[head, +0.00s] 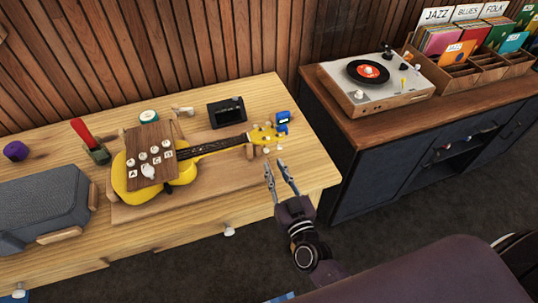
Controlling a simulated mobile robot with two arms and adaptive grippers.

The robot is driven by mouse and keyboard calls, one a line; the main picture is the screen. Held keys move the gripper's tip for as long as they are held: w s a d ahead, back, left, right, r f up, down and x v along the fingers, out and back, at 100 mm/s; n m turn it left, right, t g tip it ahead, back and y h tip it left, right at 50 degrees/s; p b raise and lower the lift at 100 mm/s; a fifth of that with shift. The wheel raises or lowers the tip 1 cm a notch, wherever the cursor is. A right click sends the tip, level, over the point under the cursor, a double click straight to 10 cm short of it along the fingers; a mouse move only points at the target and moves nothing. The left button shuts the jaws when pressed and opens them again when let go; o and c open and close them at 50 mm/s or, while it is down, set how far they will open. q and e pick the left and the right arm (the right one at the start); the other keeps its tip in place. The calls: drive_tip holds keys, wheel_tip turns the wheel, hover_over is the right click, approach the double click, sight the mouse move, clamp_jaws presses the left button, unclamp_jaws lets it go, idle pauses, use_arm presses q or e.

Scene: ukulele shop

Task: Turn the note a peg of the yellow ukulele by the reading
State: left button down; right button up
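The yellow ukulele (186,178) lies on a wooden board on the table, neck pointing right. Its yellow headstock (262,136) has several small pale pegs, too small to tell which is note A. A blue clip-on tuner (282,121) sits at the headstock's far end; its reading is not legible. A brown panel (146,140) with several white knobs and letter labels, one reading A, covers part of the ukulele's body. My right gripper (276,164) is open and empty, just in front of the headstock and apart from it. My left gripper is not in view.
A small black box (226,111) stands behind the neck. A red-handled item (88,142) and a grey case (40,208) are at left. A dark cabinet (390,175) with a turntable (367,84) and record crates stands right, beyond a floor gap.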

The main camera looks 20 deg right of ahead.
sight(268, 152)
drive_tip(key=w, duration=0.5)
drive_tip(key=shift+w, duration=0.2)
clamp_jaws()
